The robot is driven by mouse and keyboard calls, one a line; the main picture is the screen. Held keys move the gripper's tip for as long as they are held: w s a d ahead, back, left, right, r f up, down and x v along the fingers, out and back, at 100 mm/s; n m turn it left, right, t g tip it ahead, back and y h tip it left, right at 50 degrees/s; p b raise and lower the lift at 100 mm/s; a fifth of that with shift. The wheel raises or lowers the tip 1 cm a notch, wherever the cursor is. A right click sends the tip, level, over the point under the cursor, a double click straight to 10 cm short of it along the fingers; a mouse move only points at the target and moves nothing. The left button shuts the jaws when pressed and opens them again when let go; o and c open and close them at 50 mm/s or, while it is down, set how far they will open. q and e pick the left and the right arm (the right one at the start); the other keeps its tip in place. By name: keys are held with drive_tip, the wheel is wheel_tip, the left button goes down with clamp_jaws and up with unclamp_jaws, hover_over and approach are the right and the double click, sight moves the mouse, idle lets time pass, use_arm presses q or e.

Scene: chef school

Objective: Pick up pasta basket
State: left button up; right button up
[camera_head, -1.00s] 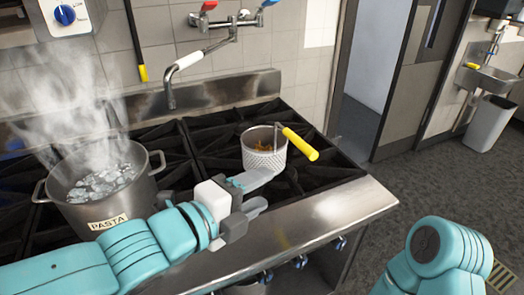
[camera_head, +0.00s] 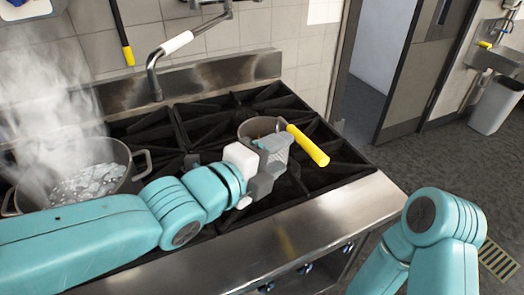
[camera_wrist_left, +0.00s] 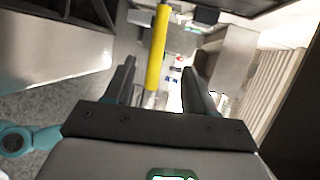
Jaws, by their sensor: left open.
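The pasta basket (camera_head: 258,127) is a perforated metal basket with a yellow handle (camera_head: 308,147). It stands on the black stove grates, and the handle slants out to the right. My left gripper (camera_head: 277,160) is open in front of the basket and hides much of its lower part. In the left wrist view the yellow handle (camera_wrist_left: 157,50) shows between the two spread fingers of my left gripper (camera_wrist_left: 159,72), with clear gaps on both sides. My right gripper is out of view; only part of my right arm shows at the lower right.
A steaming pot (camera_head: 100,185) stands on the stove at left, behind my left arm. A faucet (camera_head: 155,75) hangs over the back of the stove. The steel front edge (camera_head: 335,215) lies below the grates. Open floor lies to the right.

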sight(301, 144)
use_arm(q)
drive_tip(key=x, duration=0.5)
drive_tip(key=shift+w+d+p, duration=0.1)
drive_tip(key=shift+d+p, duration=0.1)
drive_tip(key=shift+p, duration=0.2)
drive_tip(key=shift+w+d, duration=0.1)
drive_tip(key=shift+d, duration=0.1)
drive_tip(key=x, duration=0.1)
drive_tip(key=p+x, duration=0.1)
drive_tip(key=x, duration=0.1)
drive_tip(key=p+x, duration=0.1)
drive_tip(key=x, duration=0.1)
drive_tip(key=shift+w+a+f, duration=0.1)
drive_tip(key=shift+a+f, duration=0.05)
drive_tip(key=shift+f, duration=0.15)
drive_tip(key=shift+r, duration=0.1)
clamp_jaws()
